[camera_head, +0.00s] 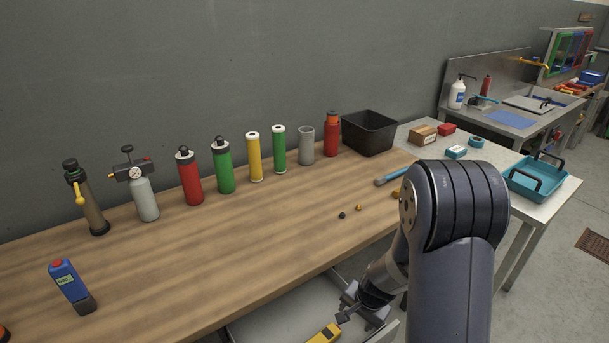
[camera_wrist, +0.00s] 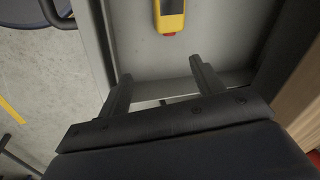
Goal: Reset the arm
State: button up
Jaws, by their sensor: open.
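My arm reaches down at the right of the head view, past the front edge of the wooden workbench (camera_head: 230,260). My gripper (camera_head: 346,304) is low over an open pale drawer (camera_head: 270,322) under the bench. In the wrist view the two fingers of my gripper (camera_wrist: 161,70) are apart, with nothing between them. A yellow device with a red end (camera_wrist: 170,14) lies in the drawer, beyond the fingertips and apart from them. It also shows at the bottom of the head view (camera_head: 324,334), cut by the picture's edge.
Several upright cylinders, among them a red one (camera_head: 189,178) and a green one (camera_head: 222,168), line the back of the bench. A black bin (camera_head: 369,132) stands at the far end. A blue meter (camera_head: 69,284) is at the left. The bench's middle is mostly clear.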

jog(key=w+d+r+n+t+h+p, duration=0.2)
jog(key=w+d+r+n+t+p, duration=0.1)
jog(key=n+t, duration=0.3)
jog(key=shift+d+r+t, duration=0.4)
jog(key=shift+t, duration=0.8)
jog(key=shift+r, duration=0.1)
dwell(0.3)
